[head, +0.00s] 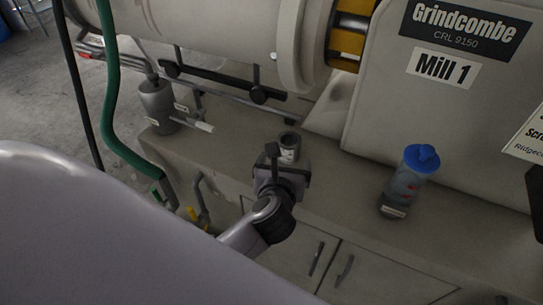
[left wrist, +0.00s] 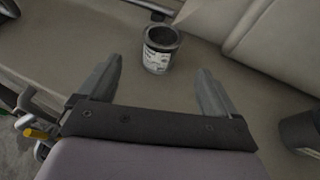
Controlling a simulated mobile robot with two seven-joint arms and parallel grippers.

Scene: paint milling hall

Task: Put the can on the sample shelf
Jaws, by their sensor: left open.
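The can (head: 289,146) is small and dark grey with a pale printed label. It stands upright on the beige ledge below the mill. In the left wrist view the can (left wrist: 160,50) stands just beyond the fingertips, between their lines. My left gripper (head: 278,165) is open and empty, right in front of the can in the head view. Its two fingers also show in the left wrist view (left wrist: 158,80), spread wide apart. A gap seems to remain between fingers and can. The sample shelf is not clearly identifiable in either view. My right gripper is not in view.
A clear bottle with a blue lid (head: 408,180) stands on the ledge to the right. A grey cylinder (head: 157,103) is at the left, near a green hose (head: 108,90). The mill drum (head: 215,30) overhangs behind. Cabinet doors (head: 330,262) are below the ledge.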

